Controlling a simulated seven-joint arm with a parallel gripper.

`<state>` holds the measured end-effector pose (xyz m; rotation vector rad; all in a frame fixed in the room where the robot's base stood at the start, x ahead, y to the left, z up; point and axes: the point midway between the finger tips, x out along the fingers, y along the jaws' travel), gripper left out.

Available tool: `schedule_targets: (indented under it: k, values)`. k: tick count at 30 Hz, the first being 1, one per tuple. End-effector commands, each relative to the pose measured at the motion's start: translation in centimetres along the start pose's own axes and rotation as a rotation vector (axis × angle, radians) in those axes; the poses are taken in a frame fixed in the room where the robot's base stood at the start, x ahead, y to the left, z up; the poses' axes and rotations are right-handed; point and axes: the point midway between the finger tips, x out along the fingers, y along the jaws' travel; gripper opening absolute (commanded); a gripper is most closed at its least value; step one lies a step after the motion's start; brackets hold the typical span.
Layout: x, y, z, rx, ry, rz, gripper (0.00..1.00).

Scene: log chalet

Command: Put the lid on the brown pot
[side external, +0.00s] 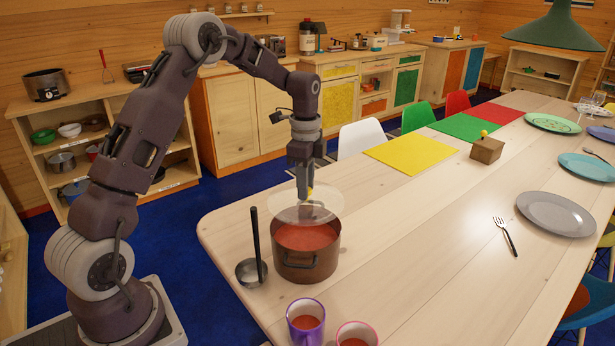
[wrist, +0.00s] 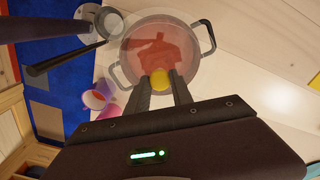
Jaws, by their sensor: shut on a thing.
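The brown pot (side external: 306,265) stands on the wooden table near its left end, holding red soup; its rim and side handles show in the wrist view (wrist: 205,35). The clear round lid (side external: 285,213) hangs level, a little above the pot, overlapping its far rim in the side view. In the wrist view the lid lies across the pot opening, its edge hard to separate from the rim. My gripper (side external: 306,186) is shut on the lid's yellow knob (wrist: 160,79), fingers pointing down.
A dark ladle (side external: 252,270) stands just left of the pot. A purple cup (side external: 306,322) and a pink cup (side external: 357,334) are in front. A wooden block with a yellow knob (side external: 486,150), a fork (side external: 505,234) and plates lie further right. The table right of the pot is clear.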

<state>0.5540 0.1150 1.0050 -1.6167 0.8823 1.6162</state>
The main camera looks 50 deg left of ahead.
Motion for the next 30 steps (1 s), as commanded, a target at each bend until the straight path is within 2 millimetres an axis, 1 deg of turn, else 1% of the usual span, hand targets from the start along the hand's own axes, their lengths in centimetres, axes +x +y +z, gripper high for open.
schedule_targets:
  k: [6, 8, 11, 18, 21, 25, 30]
  values:
    - [-0.1, 0.0, 0.0, 0.000, 0.000, -0.001, 0.00]
    - [0.2, 0.0, 0.0, 0.000, -0.001, 0.000, 0.00]
    - [1.2, 0.0, 0.0, 0.000, -0.001, 0.001, 0.00]
    - [4.7, 0.1, 0.0, -0.001, 0.000, 0.003, 0.00]
    - [5.8, 0.0, 0.0, 0.000, -0.001, 0.002, 0.00]
    - [6.6, 0.0, 0.0, 0.000, 0.000, 0.000, 0.00]
    - [7.0, 0.0, 0.0, 0.000, 0.000, 0.000, 0.00]
